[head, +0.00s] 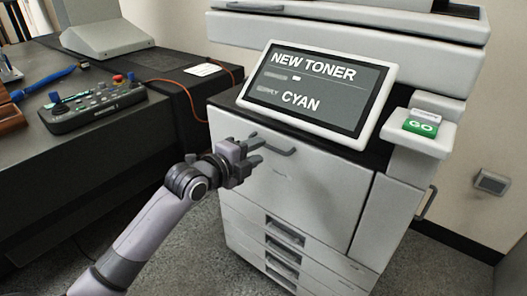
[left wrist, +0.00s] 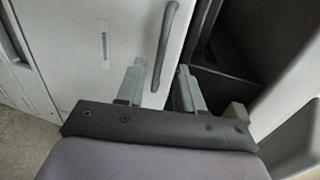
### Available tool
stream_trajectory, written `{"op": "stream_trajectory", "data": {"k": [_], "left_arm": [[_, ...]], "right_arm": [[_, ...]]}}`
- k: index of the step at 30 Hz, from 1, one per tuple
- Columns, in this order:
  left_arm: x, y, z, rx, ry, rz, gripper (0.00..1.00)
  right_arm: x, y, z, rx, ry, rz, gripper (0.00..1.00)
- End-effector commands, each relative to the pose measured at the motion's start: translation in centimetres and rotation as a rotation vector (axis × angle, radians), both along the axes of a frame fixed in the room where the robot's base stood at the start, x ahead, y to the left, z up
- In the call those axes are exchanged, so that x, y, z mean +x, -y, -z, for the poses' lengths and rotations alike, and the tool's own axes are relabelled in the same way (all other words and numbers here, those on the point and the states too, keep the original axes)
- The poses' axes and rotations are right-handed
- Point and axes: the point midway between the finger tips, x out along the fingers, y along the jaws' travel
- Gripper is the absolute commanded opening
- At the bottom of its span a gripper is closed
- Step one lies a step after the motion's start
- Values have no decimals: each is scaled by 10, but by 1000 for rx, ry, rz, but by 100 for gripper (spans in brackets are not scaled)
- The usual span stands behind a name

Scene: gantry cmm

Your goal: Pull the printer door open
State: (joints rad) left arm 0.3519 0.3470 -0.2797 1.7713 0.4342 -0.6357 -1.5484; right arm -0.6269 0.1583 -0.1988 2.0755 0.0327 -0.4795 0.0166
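The printer (head: 320,262) stands right of centre in the head view. Its front door (head: 292,190) is a light grey panel that looks shut, with a dark bar handle (head: 287,151) near its upper left. My left gripper (head: 256,150) is at the handle's left part, its fingers spread. In the left wrist view the handle (left wrist: 166,45) runs down toward the space between the two fingers (left wrist: 160,88). I cannot tell whether the fingers touch it. The gripper holds nothing that I can see. My right gripper is in neither view.
The printer's screen (head: 318,92) reads "NEW TONER" and "CYAN". Drawers (head: 283,243) lie below the door. A dark desk (head: 95,150) with a control box (head: 92,103) stands at left.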

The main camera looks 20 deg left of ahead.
Motion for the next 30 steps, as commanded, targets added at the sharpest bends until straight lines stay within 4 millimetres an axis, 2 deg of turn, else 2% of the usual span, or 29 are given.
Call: {"op": "stream_trajectory", "data": {"k": [3, 9, 20, 21, 23, 24, 30], "left_arm": [[15, 6, 4, -2, 0, 1, 37], [29, 11, 7, -3, 0, -1, 37], [33, 13, 8, -1, 1, 0, 37], [33, 13, 8, -1, 1, 0, 34], [33, 13, 8, -1, 1, 0, 14], [33, 13, 8, -1, 0, 0, 1], [33, 13, 8, -2, -1, 0, 0]], "right_arm": [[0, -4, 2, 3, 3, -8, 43], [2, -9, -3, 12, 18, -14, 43], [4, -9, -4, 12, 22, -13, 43], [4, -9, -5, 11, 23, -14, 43], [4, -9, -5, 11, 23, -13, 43], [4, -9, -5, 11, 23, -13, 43], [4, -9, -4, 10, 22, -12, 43]]}}
